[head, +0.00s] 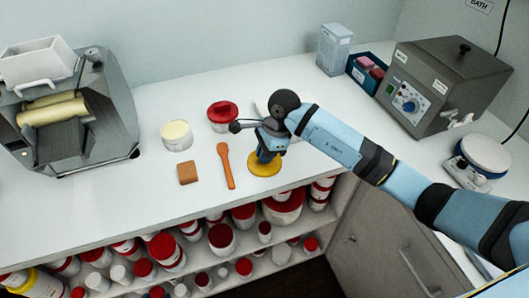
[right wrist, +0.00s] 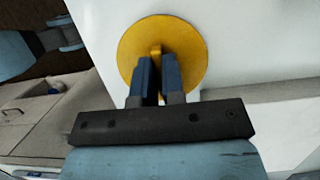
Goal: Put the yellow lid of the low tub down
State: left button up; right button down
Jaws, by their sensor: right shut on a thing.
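The yellow lid (head: 264,165) is a flat round disc under my right gripper (head: 266,155), near the front edge of the white bench in the head view. In the right wrist view the lid (right wrist: 187,45) has a small raised grip in its middle, and my right gripper (right wrist: 157,75) is shut on that grip. I cannot tell whether the lid touches the bench. A low tub with pale cream contents (head: 176,136) stands open to the left. My left gripper is not in view.
A red-lidded tub (head: 222,115), a wooden spatula (head: 226,166) and a brown block (head: 187,173) are left of the lid. A roller mill (head: 65,115) stands far left, a water bath (head: 450,82) at the right. The bench's front edge (head: 200,208) is close, above shelves of jars.

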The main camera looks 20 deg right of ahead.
jog(key=shift+f+b, duration=0.2)
jog(key=shift+b, duration=0.1)
jog(key=c, duration=1.2)
grip_release()
jog(key=shift+r+p, duration=0.25)
jog(key=shift+p, duration=0.05)
jog(key=b+v, duration=0.1)
jog(key=v, duration=1.1)
